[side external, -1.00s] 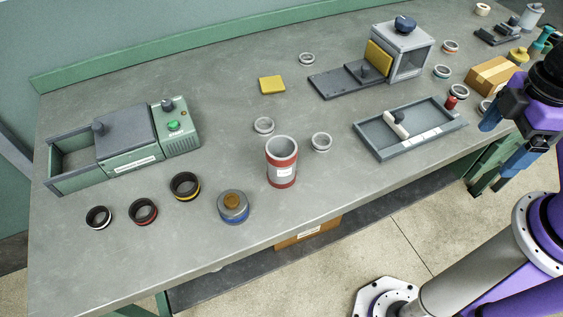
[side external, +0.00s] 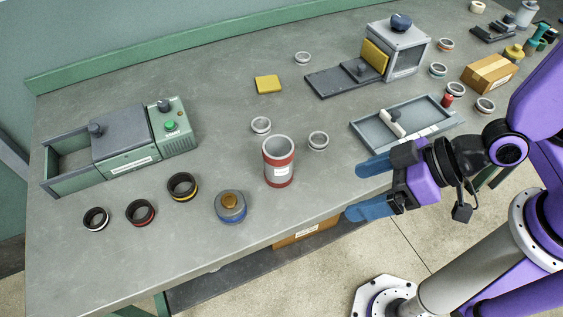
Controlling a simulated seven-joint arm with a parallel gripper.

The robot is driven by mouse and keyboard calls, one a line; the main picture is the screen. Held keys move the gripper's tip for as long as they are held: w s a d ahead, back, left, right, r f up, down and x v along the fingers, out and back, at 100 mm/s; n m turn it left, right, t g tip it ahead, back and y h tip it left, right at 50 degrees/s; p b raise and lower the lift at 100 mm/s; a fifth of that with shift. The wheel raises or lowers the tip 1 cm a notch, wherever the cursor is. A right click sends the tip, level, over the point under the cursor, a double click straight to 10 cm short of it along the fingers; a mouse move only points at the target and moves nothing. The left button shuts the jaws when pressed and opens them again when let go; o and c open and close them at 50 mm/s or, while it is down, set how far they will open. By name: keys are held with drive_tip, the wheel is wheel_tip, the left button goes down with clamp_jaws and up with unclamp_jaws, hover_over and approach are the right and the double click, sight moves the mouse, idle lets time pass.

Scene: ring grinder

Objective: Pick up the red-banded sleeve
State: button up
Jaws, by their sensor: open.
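A short dark sleeve with a red band (side external: 141,222) stands on the bench at the front left, between a white-banded dark sleeve (side external: 96,225) and a yellow-banded dark sleeve (side external: 182,195). A taller grey cylinder with red bands and a white label (side external: 279,172) stands upright near the bench's front edge. My gripper (side external: 364,189) is open and empty, its blue fingers pointing left. It is to the right of the tall cylinder, by the front edge, and well to the right of the red-banded sleeve.
A blue-based round piece with a brown top (side external: 231,207) stands between the dark sleeves and the tall cylinder. A green box-shaped machine (side external: 130,158) is behind the sleeves. Light rings (side external: 318,141) and a grey tray (side external: 370,137) lie near my gripper.

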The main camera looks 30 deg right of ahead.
drive_tip(key=w+m+t, duration=0.1)
drive_tip(key=w+t, duration=0.2)
drive_tip(key=t, duration=0.3)
approach(267, 148)
drive_tip(key=shift+x, duration=4.55)
drive_tip(key=c, duration=1.1)
